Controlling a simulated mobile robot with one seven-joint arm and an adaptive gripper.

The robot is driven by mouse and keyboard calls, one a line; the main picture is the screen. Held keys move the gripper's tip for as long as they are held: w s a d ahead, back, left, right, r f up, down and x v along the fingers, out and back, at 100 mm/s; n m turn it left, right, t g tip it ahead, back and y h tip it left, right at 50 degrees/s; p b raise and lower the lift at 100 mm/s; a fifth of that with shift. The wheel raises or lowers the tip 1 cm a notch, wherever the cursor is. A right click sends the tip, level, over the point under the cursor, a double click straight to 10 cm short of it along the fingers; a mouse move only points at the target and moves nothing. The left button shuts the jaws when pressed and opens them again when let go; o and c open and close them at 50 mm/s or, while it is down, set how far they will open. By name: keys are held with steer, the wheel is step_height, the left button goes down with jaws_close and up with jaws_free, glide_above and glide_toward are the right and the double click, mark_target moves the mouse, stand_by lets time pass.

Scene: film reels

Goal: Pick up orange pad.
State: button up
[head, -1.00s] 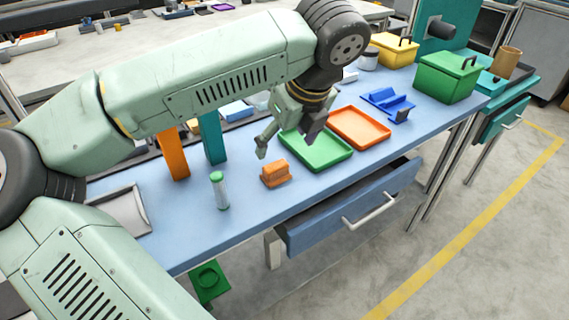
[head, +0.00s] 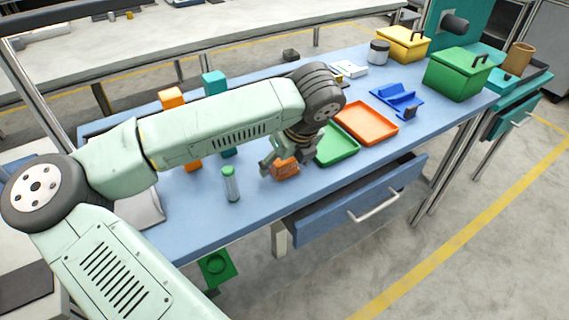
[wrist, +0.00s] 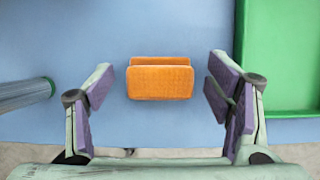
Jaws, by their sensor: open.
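The orange pad (head: 286,168) is a small orange block with a ridged top, lying on the blue workbench (head: 262,202). In the wrist view the orange pad (wrist: 160,82) sits midway between the two purple-lined fingers, with clear blue surface on both sides. My gripper (wrist: 160,100) is open and empty. In the head view my gripper (head: 284,166) is low over the bench at the pad, and its fingers and wrist partly hide the pad. Whether the fingers touch the bench I cannot tell.
A green tray (head: 338,148) lies close on the right, with an orange tray (head: 367,122) beyond it. A green-capped cylinder (head: 231,184) stands upright to the left. An open drawer (head: 355,205) juts out below the bench's front edge.

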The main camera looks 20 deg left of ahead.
mark_target(285, 163)
steer(key=shift+c, duration=0.3)
steer(key=c, duration=1.2)
steer(key=shift+r, duration=0.15)
steer(key=shift+r+b, duration=0.45)
steer(key=shift+r, duration=0.25)
steer(key=shift+s+d+r+b, duration=0.1)
steer(key=shift+s+r+b, duration=0.2)
steer(key=shift+r, duration=0.15)
steer(key=shift+s+d+r+b, duration=0.1)
steer(key=shift+s+r+b, duration=0.05)
steer(key=shift+r+b, duration=0.2)
steer(key=s+d+b, duration=0.1)
steer(key=s, duration=0.3)
steer(key=s+d+r+b, duration=0.1)
steer(key=s+d, duration=0.1)
steer(key=s, duration=0.3)
steer(key=s+d+b, duration=0.1)
steer(key=s+d, duration=0.1)
steer(key=s, duration=0.3)
steer(key=shift+d+r, duration=0.25)
steer(key=shift+r, duration=0.1)
